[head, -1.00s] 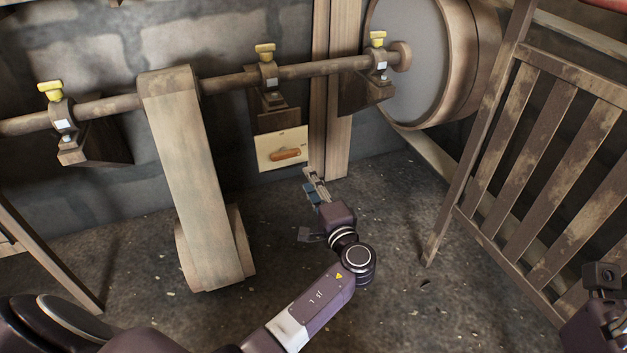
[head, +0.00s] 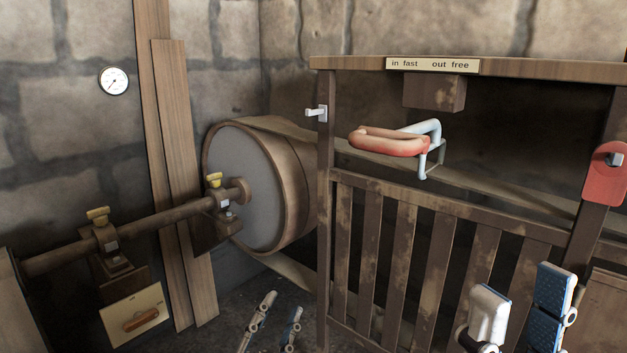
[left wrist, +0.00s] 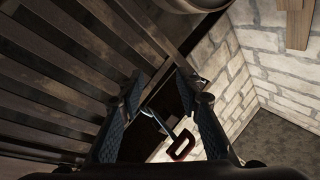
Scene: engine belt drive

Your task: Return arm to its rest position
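My left gripper (head: 275,322) is at the bottom of the head view, left of the slatted wooden guard. Only its fingers show there. In the left wrist view its two fingers (left wrist: 167,110) stand apart with nothing held between them. My right gripper (head: 522,312) is at the lower right of the head view, in front of the guard. Its padded fingers are apart and empty. The rest of both arms is out of view.
The slatted guard (head: 403,245) has a red handle (head: 388,144) on a pale bent bar and a red plate (head: 605,174) on its right post. A belt drum (head: 243,187) and shaft (head: 160,224) are at left. A red handle also shows in the left wrist view (left wrist: 183,147).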

